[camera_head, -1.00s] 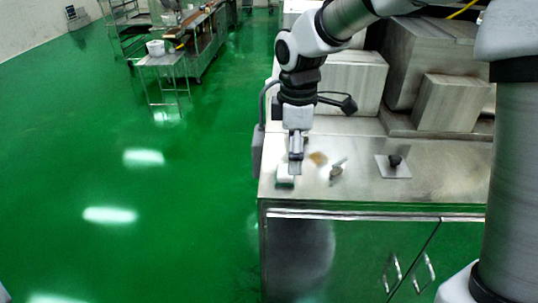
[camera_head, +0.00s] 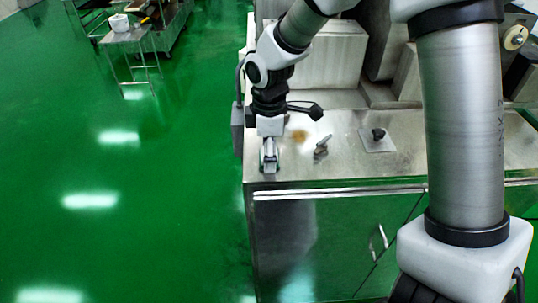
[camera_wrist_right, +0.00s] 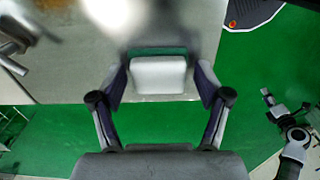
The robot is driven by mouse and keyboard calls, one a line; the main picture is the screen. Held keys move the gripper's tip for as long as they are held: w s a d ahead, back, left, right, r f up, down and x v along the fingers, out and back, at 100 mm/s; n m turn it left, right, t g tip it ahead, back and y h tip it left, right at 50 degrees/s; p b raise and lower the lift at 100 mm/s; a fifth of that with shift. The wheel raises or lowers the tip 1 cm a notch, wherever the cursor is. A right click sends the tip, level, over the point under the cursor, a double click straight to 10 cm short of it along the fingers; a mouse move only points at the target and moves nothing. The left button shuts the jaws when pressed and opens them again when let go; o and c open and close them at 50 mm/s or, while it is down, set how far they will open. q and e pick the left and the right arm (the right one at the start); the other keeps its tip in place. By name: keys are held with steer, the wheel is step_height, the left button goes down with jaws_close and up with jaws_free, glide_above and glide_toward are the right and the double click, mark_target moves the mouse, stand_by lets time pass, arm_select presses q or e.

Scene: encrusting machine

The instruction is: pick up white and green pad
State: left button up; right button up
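The white and green pad (camera_wrist_right: 158,76) lies near the edge of the metal counter in the right wrist view, with its white face toward me and a green strip along its far side. My right gripper (camera_wrist_right: 161,86) is open, with one finger on each side of the pad and a small gap on both sides. In the head view my right gripper (camera_head: 269,163) is down at the counter's front left corner and mostly hides the pad. My left gripper (camera_wrist_right: 286,102) appears small at the right of the right wrist view, away from the counter; its opening is unclear.
The metal counter (camera_head: 345,172) holds a brown patch (camera_head: 299,136), a small metal part (camera_head: 321,147) and a plate with a dark knob (camera_head: 378,138). Large metal blocks (camera_head: 332,55) stand behind. Green floor is open to the left, with a small metal table (camera_head: 130,36) farther back.

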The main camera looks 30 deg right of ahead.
steer(key=shift+s+r, duration=0.1)
steer(key=shift+s, duration=0.1)
steer(key=c, duration=0.5)
steer(key=shift+c, duration=0.6)
